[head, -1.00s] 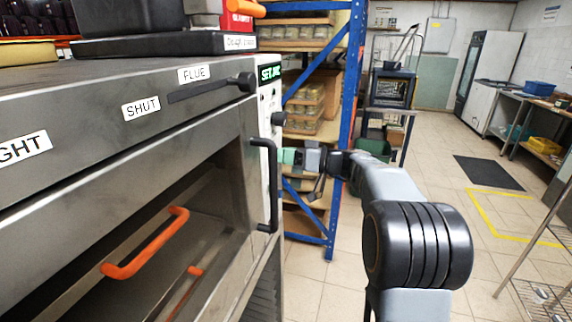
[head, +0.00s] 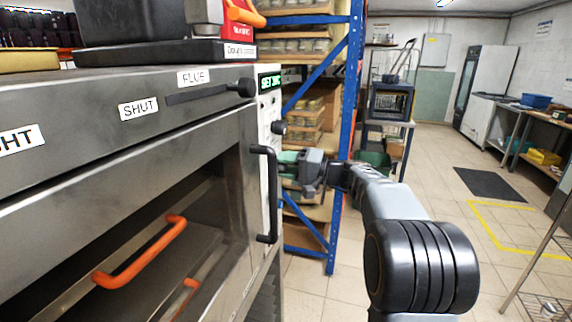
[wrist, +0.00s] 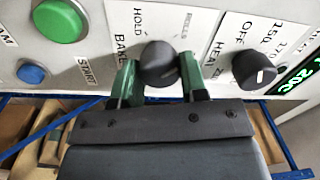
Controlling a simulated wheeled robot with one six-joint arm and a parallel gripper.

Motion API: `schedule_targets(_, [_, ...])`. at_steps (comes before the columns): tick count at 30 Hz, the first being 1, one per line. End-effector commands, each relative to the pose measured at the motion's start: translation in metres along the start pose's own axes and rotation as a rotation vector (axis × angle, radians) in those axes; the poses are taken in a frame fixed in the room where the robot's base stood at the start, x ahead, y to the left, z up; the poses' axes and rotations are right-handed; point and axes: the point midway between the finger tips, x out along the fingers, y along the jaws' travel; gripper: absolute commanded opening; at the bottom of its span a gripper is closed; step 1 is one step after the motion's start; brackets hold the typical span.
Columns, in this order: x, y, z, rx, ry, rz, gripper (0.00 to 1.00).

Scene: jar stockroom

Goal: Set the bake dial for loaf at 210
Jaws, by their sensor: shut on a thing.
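The bake dial (wrist: 158,64) is a black round knob on the white control panel in the wrist view. HOLD and ROLLS print shows around it; its pointer and any loaf mark are hidden or cannot be made out. My gripper (wrist: 158,72) has its two green fingers on either side of this knob, shut on it. In the head view my gripper (head: 288,158) is at the oven's narrow control side, just beyond the black door handle. The heat dial (wrist: 254,69) is to the right, with a white pointer mark. The green-lit display (head: 270,82) starts with SET; its number is hard to read.
A green button (wrist: 59,20) and a blue START button (wrist: 31,73) are left of the bake dial. The black door handle (head: 264,195) stands out close to my gripper. A blue-framed shelf (head: 345,130) with jars stands behind.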

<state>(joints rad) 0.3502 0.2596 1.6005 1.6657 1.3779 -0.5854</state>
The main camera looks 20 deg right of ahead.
Motion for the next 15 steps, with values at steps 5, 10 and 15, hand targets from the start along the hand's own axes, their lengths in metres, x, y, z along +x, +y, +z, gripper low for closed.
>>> schedule_targets(5, [0.0001,-0.0008,-0.0001,0.17,0.005,0.001,0.16])
schedule_targets(10, [0.0002,-0.0013,-0.0001,0.332,0.011,0.002,0.16])
schedule_targets(15, [0.0002,-0.0015,0.0001,0.494,0.016,0.002,0.16])
